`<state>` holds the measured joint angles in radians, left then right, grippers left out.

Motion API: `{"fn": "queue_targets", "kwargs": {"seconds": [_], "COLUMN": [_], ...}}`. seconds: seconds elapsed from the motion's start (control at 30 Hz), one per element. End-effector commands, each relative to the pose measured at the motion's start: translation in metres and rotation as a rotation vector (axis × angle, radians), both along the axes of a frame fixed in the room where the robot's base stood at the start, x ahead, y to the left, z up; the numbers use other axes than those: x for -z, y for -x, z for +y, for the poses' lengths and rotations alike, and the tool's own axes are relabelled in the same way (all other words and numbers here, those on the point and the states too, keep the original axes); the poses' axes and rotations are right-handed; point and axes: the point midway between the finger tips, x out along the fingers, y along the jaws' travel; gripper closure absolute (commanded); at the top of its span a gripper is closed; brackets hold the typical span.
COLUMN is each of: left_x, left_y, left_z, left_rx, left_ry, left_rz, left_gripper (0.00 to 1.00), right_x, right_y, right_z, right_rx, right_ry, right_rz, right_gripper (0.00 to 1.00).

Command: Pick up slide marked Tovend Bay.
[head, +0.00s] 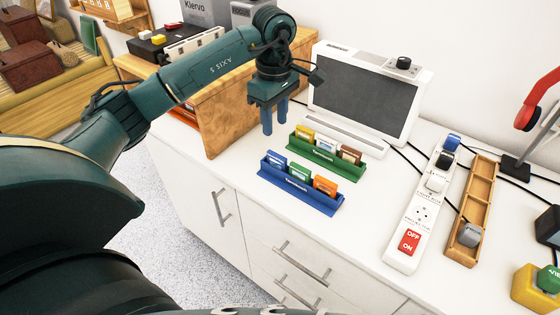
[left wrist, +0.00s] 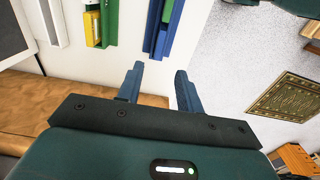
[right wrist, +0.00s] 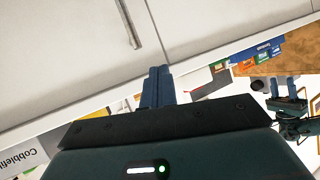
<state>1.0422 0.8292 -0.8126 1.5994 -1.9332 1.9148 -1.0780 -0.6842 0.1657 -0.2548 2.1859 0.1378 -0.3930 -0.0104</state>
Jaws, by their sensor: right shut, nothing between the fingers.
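Small slides stand in two racks on the white counter; their labels are too small to read, so I cannot tell which is Tovend Bay. The blue rack (head: 290,193) holds a blue slide (head: 276,159), a green-and-white slide (head: 300,172) and an orange slide (head: 325,185). The green rack (head: 335,166), behind it, holds a yellow slide (head: 304,134), a green-and-white slide (head: 327,145) and a brown slide (head: 350,155). My left gripper (head: 274,118) is open and empty above the racks' left ends. My right gripper (right wrist: 158,72) is shut and empty by the cabinet front.
A white screen device (head: 366,95) stands behind the racks. A wooden panel (head: 225,112) rises to their left. A power strip (head: 421,213) and a wooden tray (head: 472,213) lie to the right. White counter is bare between the racks and the strip.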

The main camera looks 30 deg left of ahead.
Motion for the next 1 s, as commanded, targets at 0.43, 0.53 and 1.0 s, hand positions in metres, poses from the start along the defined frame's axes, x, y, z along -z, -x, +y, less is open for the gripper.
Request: {"fn": "queue_targets", "kwargs": {"seconds": [0.43,0.53,1.0], "left_x": [0.054,0.069,0.096], "left_y": [0.000,0.000,-0.001], "left_z": [-0.002,-0.004,-0.003], "left_rx": [-0.001,-0.001,0.000], "left_ry": [0.004,0.006,0.005], "left_rz": [0.001,0.002,-0.003], "left_gripper": [0.64,0.64,0.64], "right_x": [0.002,0.002,0.002], "right_y": [0.002,0.002,0.002], "right_z": [0.000,-0.001,-0.001], "right_rx": [-0.002,-0.002,-0.004], "right_ry": [0.005,0.010,0.015], "right_rz": [0.007,0.010,0.010], "right_gripper": [1.00,1.00,1.00]}}
